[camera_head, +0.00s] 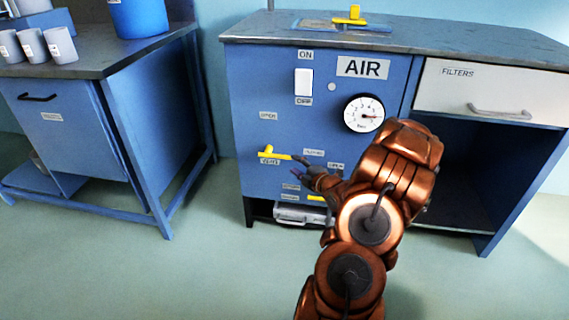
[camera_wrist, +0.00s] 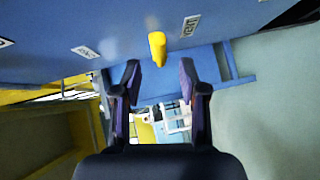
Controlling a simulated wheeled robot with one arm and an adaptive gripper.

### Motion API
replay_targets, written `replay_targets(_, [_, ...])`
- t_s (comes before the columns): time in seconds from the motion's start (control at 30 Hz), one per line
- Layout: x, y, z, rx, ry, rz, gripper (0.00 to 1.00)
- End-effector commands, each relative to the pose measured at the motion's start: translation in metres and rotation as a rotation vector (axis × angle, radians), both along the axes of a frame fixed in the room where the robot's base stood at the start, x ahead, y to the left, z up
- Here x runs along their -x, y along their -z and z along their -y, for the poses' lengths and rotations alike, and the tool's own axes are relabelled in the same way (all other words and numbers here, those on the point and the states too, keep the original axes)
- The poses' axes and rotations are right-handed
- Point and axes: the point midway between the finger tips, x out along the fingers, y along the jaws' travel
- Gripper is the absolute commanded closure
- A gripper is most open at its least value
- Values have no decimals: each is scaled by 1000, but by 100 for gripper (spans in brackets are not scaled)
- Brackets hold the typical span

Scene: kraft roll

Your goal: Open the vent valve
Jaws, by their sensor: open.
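A yellow lever handle (camera_head: 272,153) sticks out from the blue front panel of the air cabinet, lying roughly level, with small labels above and below it. In the wrist view the yellow handle (camera_wrist: 157,48) is seen nearly end-on, ahead of and between the fingertips. The label beside it (camera_wrist: 190,27) is turned over and may read VENT. My gripper (camera_head: 298,166) is open and empty, just right of the lever, pointing left along the panel. In the wrist view its two dark fingers (camera_wrist: 160,75) are spread apart, with a gap to the handle.
A pressure gauge (camera_head: 364,114) and a white switch (camera_head: 303,82) sit higher on the panel. Another yellow part (camera_head: 317,198) is low on it, partly hidden by my arm. A blue workbench (camera_head: 150,110) stands left, with open floor between.

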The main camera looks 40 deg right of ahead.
Motion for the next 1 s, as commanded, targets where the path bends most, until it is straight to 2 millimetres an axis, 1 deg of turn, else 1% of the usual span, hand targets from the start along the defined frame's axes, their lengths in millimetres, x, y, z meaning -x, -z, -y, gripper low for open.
replay_targets(0.17, [-13,2,2,3,-2,2,58])
replay_targets(0.4, [-41,6,5,1,-4,2,58])
replay_targets(0.6, [-61,9,10,3,-1,0,58])
replay_targets(0.8, [-72,10,11,0,-1,-1,58])
replay_targets(1.0, [-75,10,12,0,-1,-1,58])
